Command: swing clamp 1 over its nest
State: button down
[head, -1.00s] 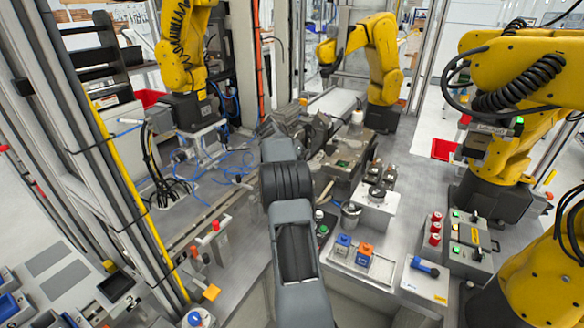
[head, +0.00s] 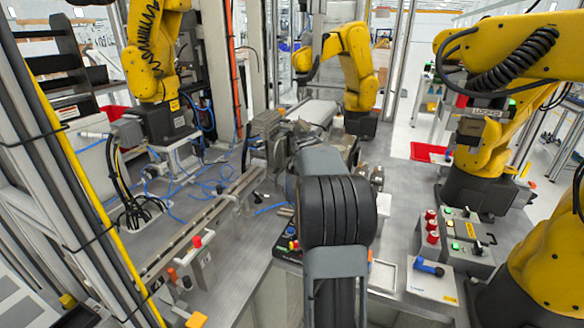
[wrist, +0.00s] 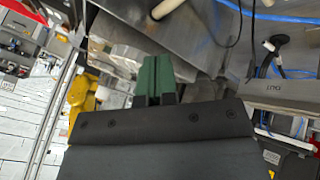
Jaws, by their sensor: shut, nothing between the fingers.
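My gripper (wrist: 155,80) shows in the wrist view with its green fingers together and nothing between them. It points at grey metal blocks (wrist: 120,50) on the bench, apart from them as far as I can tell. In the head view my own arm covers the gripper and much of the fixture at mid bench. A red-tipped upright handle (head: 197,242) and an orange-tipped one (head: 172,275) stand by the long rail at the left front. I cannot tell which part is clamp 1, and I cannot make out its nest.
Yellow robot arms stand at the back left (head: 155,60), back middle (head: 350,60) and right (head: 490,130). A control box (head: 455,235) with red and green buttons sits at the right. Blue cables (head: 205,185) lie loose behind the rail (head: 200,225).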

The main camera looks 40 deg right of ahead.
jog(key=shift+s+d+p, duration=0.25)
jog(key=shift+d+p, duration=0.05)
jog(key=shift+d, duration=0.6)
jog(key=shift+s+d+p, duration=0.2)
jog(key=shift+d+p, duration=0.1)
jog(key=shift+d, duration=0.55)
jog(key=shift+s+d+p, duration=0.25)
jog(key=shift+d+p, duration=0.05)
jog(key=shift+d, duration=0.7)
jog(key=shift+f, duration=0.1)
jog(key=s+a+r+b, duration=0.2)
jog(key=s+a+r, duration=0.3)
jog(key=s+r, duration=0.3)
jog(key=shift+r, duration=0.3)
